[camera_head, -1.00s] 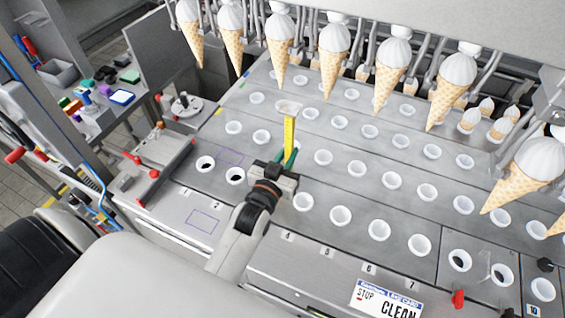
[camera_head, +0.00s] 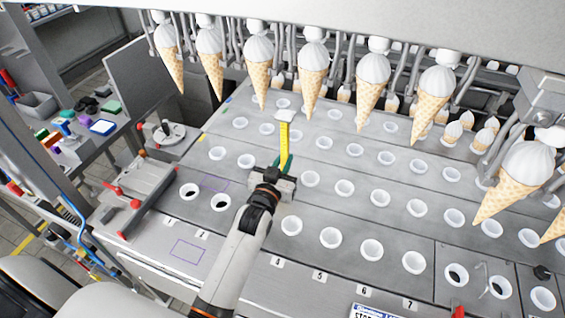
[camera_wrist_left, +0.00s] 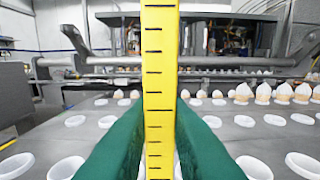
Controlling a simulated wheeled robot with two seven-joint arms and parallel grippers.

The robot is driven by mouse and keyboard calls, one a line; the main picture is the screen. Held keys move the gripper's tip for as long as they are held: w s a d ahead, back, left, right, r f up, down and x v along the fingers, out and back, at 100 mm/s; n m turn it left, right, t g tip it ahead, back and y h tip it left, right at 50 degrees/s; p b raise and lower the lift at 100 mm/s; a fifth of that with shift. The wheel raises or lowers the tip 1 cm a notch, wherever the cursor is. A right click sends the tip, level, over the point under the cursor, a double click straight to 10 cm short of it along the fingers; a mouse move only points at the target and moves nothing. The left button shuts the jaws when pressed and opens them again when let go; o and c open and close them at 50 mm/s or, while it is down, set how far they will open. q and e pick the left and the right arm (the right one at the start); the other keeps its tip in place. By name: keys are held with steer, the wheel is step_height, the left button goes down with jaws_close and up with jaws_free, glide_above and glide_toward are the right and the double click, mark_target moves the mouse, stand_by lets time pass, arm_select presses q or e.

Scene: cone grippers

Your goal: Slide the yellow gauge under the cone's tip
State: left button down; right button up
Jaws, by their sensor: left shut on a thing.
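My left gripper (camera_head: 285,168) is shut on the yellow gauge (camera_head: 284,143) and holds it upright above the cup-holed deck. In the left wrist view the gauge (camera_wrist_left: 160,80) stands between the green fingers, with black marks along it. A small white plate (camera_head: 285,117) tops the gauge in the head view. Ice cream cones hang tip down in a row behind it. The gauge's top appears between the tip of one cone (camera_head: 258,78) and that of the cone to its right (camera_head: 313,75). I cannot tell its height or depth against either tip. My right gripper is out of view.
Rows of white cups (camera_head: 344,188) fill the deck around my left arm. A larger cone (camera_head: 512,180) hangs at the right. A fixture with red knobs (camera_head: 135,195) sits at the left, near a cluttered side bench (camera_head: 85,150).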

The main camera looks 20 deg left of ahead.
arm_select(q)
steer(key=shift+a, duration=0.3)
stand_by(0.4)
steer(key=shift+s+a+f+p, duration=0.1)
steer(key=shift+a+p, duration=0.1)
steer(key=shift+a, duration=0.95)
steer(key=shift+s+a+p, duration=0.1)
steer(key=shift+a+p, duration=0.05)
steer(key=shift+a, duration=1.2)
steer(key=shift+p, duration=0.35)
steer(key=shift+d, duration=0.1)
stand_by(0.7)
steer(key=shift+w+d, duration=0.2)
steer(key=shift+d, duration=2.5)
